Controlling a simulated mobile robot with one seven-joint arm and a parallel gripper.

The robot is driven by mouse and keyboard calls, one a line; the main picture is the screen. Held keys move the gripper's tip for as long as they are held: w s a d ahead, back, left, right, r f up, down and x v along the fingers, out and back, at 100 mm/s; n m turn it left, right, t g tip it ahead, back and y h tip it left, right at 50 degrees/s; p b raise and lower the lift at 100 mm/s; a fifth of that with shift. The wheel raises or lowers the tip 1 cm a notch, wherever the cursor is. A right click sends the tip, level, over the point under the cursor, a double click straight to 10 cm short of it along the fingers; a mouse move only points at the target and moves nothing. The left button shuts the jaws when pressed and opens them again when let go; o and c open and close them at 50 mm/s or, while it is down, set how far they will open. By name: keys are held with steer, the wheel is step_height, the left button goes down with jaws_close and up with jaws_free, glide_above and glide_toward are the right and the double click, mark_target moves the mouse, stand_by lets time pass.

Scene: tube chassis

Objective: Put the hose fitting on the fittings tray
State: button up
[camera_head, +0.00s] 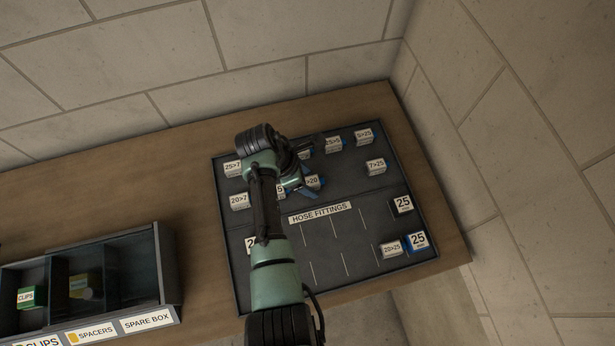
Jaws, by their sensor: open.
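The dark fittings tray (330,265) lies on the wooden bench, with a "HOSE FITTINGS" label (320,213) across its middle. Several small pieces with white size labels stand on it, among them a "7>25" piece (376,167), a "20>25" piece (391,249) and a blue-edged "25" piece (418,241). I cannot tell which one is the task's hose fitting. My gripper (300,182) is open over the tray's upper middle, close to a piece whose label ends in ">20" (313,181). My arm hides part of the tray's left half. I cannot tell whether the gripper touches anything.
A dark divided bin (158,268) stands at the left, labelled clips, spacers and spare box. A green clips box (31,297) and a dim block (84,287) lie in it; the spare box compartment looks empty. Stone walls close the back and right. Bare bench (110,190) lies left of the tray.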

steer(key=v, duration=1.2)
steer(key=w+r+m+t+y, duration=0.1)
steer(key=w+r+m+t, duration=0.4)
steer(key=r, duration=0.4)
steer(key=w+r+m+t+y, duration=0.2)
steer(key=w+r+t, duration=0.1)
steer(key=w+r, duration=0.5)
step_height(320, 180, up, 18)
steer(key=d+m+t+y, duration=0.1)
steer(key=m+t, duration=0.4)
steer(key=t, duration=0.1)
steer(key=s+d+r+m+t, duration=0.1)
steer(key=s+r+m+t, duration=0.2)
steer(key=s+r, duration=0.3)
steer(key=s+d+r+m+t, duration=0.2)
steer(key=s+r+t, duration=0.3)
steer(key=r, duration=0.7)
steer(key=s+d+r+m+t, duration=0.2)
steer(key=s+r+m+t, duration=0.2)
steer(key=s+r, duration=0.3)
step_height(320, 180, up, 3)
steer(key=shift+f+m, duration=0.1)
steer(key=shift+m, duration=0.2)
